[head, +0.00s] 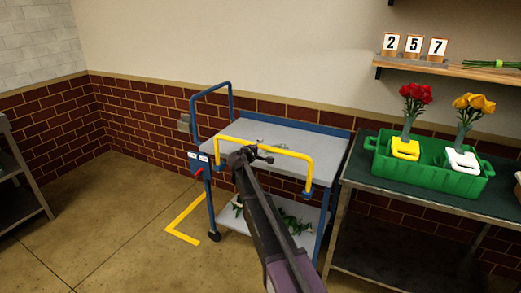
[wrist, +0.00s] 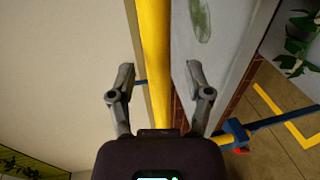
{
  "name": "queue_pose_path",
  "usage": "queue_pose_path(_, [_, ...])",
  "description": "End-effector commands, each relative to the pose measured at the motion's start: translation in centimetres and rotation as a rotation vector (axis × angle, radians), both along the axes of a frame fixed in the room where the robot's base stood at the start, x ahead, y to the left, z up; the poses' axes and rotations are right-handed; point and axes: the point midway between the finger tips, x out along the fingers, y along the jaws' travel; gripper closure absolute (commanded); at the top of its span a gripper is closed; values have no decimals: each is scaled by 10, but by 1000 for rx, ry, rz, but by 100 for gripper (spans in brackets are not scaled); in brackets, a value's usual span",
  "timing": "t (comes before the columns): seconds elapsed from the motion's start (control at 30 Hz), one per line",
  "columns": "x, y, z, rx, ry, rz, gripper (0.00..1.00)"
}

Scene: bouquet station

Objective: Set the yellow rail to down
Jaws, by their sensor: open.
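The yellow rail (head: 290,153) runs along the front of the blue-framed cart (head: 330,142). Its long bar stands above the front edge of the grey top, with a bent leg down at each end. My gripper (head: 252,154) is at the middle of the bar in the head view. In the wrist view the rail (wrist: 154,50) passes between the two fingers of my gripper (wrist: 160,75), which are spread with a gap on both sides. Contact with the bar is not visible.
A red knob (head: 199,171) sits on the cart's left post. Green leaves (head: 295,222) lie on the lower shelf. A yellow floor mark (head: 180,222) lies left of the cart. A table with a green crate (head: 440,185) of flowers stands close at right.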

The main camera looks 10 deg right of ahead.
Motion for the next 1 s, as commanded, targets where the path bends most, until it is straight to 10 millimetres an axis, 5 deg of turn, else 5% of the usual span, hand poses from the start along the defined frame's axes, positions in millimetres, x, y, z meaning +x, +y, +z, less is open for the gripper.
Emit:
queue_pose_path(0.5, [9,-8,-2,1,-1,0,35])
queue_pose_path(0.73, [9,-8,-2,1,0,-1,100])
queue_pose_path(1.0, [9,-8,-4,1,0,-1,100])
